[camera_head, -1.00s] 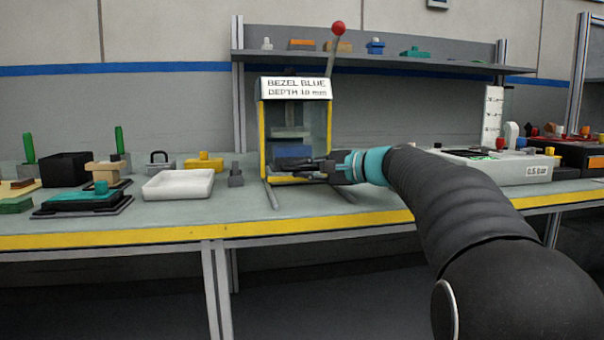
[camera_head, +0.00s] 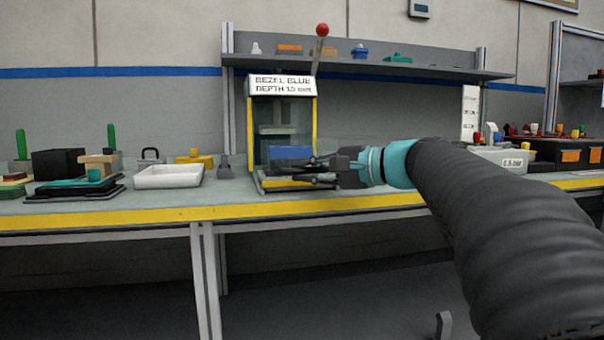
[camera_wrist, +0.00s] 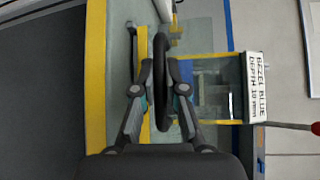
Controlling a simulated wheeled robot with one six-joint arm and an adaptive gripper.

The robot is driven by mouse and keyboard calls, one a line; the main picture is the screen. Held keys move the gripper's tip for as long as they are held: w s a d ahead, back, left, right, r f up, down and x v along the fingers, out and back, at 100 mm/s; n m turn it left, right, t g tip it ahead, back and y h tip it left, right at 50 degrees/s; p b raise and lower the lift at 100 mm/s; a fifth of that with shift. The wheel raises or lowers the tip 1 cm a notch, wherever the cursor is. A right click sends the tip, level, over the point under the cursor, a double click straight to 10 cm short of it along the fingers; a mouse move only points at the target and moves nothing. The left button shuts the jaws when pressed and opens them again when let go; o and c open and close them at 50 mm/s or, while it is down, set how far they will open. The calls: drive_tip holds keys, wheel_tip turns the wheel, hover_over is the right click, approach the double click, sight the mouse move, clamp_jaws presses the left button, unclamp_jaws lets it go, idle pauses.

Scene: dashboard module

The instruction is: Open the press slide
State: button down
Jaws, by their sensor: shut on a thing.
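The press (camera_head: 281,87) stands on the bench with yellow posts, clear panels and a sign reading BEZEL BLUE, depth 10 mm. A red-knobbed lever (camera_head: 321,31) rises above it. At its foot the slide (camera_head: 290,184), edged in yellow, sticks out toward the bench's front edge. A blue part (camera_head: 290,154) shows low in the press; whether it sits on the slide is unclear. My gripper (camera_head: 312,171) is in front of the press, coming from the right. In the wrist view my gripper (camera_wrist: 158,90) is shut around a black bar handle (camera_wrist: 160,52). The handle's attachment is partly hidden.
A white tray (camera_head: 168,185) and a small grey block (camera_head: 225,168) stand left of the press. A teal-topped fixture (camera_head: 75,188) and black box (camera_head: 60,164) are farther left. A pale unit (camera_head: 508,161) stands at right. A shelf (camera_head: 370,68) runs behind. The yellow bench edge (camera_head: 120,216) is close in front.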

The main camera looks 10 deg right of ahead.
drive_tip(key=c, duration=1.2)
unclamp_jaws()
drive_tip(key=v, duration=1.2)
